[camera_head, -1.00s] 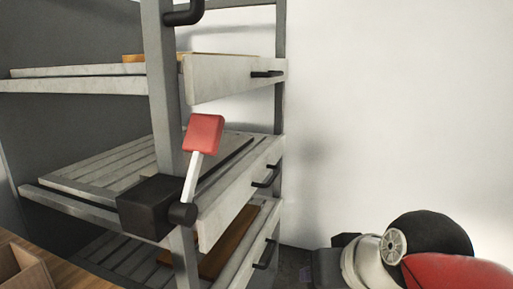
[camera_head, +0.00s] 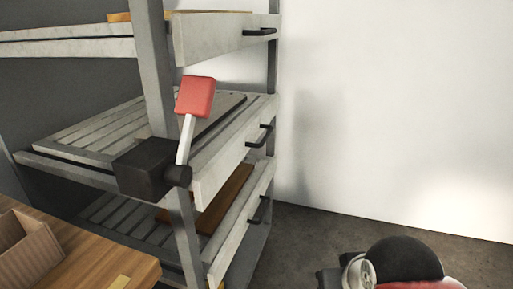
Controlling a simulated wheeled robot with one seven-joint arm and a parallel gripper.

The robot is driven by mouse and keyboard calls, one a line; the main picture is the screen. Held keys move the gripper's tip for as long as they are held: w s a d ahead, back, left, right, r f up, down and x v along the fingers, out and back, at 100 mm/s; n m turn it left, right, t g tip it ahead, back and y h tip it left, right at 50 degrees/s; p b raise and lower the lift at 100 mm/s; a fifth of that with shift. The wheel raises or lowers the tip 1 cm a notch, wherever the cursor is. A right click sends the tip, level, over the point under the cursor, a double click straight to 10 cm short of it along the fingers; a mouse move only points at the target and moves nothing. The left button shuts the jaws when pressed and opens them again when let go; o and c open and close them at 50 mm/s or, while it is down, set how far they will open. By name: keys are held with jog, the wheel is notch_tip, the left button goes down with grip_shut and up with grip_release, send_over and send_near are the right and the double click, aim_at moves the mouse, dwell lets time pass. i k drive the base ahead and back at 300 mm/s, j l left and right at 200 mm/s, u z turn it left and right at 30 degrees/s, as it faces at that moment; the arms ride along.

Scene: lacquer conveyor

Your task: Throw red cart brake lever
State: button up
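The brake lever has a red block handle (camera_head: 195,97) on a pale shaft (camera_head: 186,140). It stands up, tilted slightly right, from a black pivot box (camera_head: 145,167) on the cart's near grey post. The cart (camera_head: 159,70) is a grey rack with slatted shelves. Part of my arm, red, black and pale, shows at the bottom right, well apart from the lever. My gripper's fingers are not visible.
Drawer-like shelf fronts with black handles (camera_head: 259,135) face right. A wooden table (camera_head: 95,257) with an open wooden box (camera_head: 25,250) is at bottom left. Bare floor (camera_head: 310,235) and a white wall (camera_head: 400,110) lie to the right.

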aim_at(196, 94)
jog(key=j+u, duration=0.15)
jog(key=u, duration=0.25)
jog(key=k+j+u, duration=0.1)
jog(key=u, duration=0.35)
